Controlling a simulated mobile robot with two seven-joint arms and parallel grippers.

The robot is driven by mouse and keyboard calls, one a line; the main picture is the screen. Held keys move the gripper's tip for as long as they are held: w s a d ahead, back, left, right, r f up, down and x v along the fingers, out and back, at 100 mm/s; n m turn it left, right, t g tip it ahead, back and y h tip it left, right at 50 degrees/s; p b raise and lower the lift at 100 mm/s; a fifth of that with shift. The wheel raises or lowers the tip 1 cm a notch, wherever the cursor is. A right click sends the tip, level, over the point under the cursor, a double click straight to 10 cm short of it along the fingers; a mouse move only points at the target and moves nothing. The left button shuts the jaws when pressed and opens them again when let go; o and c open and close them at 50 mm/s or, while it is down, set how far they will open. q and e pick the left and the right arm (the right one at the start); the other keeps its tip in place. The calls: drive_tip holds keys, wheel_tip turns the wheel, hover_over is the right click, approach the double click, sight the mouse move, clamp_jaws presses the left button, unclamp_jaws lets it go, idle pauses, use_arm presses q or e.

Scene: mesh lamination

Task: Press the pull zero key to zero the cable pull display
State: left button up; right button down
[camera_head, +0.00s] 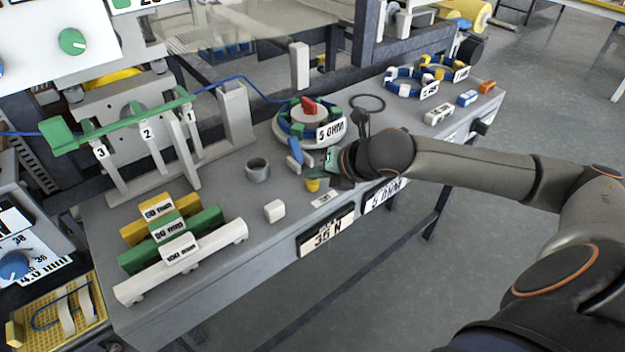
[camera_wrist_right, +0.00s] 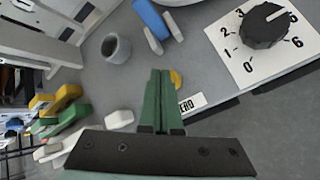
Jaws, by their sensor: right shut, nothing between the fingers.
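The yellow pull zero key (camera_head: 313,185) sits on the grey bench top near its front edge, above the display reading 35 N (camera_head: 326,236). A white label (camera_head: 325,198) lies beside it. My right gripper (camera_head: 316,173) is shut and empty, its green fingers right at the key. In the right wrist view the shut fingertips (camera_wrist_right: 160,73) partly cover the yellow key (camera_wrist_right: 176,79), which shows at their right side. The label (camera_wrist_right: 189,103) there reads "ERO", its start hidden. I cannot tell whether the fingers touch the key. My left gripper is not in view.
A white block (camera_head: 274,211) and a grey cup (camera_head: 257,169) stand left of the key. Yellow, green and white bars (camera_head: 182,262) lie further left. A round dial base with a red knob (camera_head: 309,107) is behind. A numbered black knob (camera_wrist_right: 264,26) shows in the wrist view.

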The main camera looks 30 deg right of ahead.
drive_tip(key=shift+f, duration=0.45)
idle(0.5)
drive_tip(key=shift+r, duration=0.1)
drive_tip(key=shift+r+p, duration=0.9)
drive_tip(key=shift+p, duration=0.4)
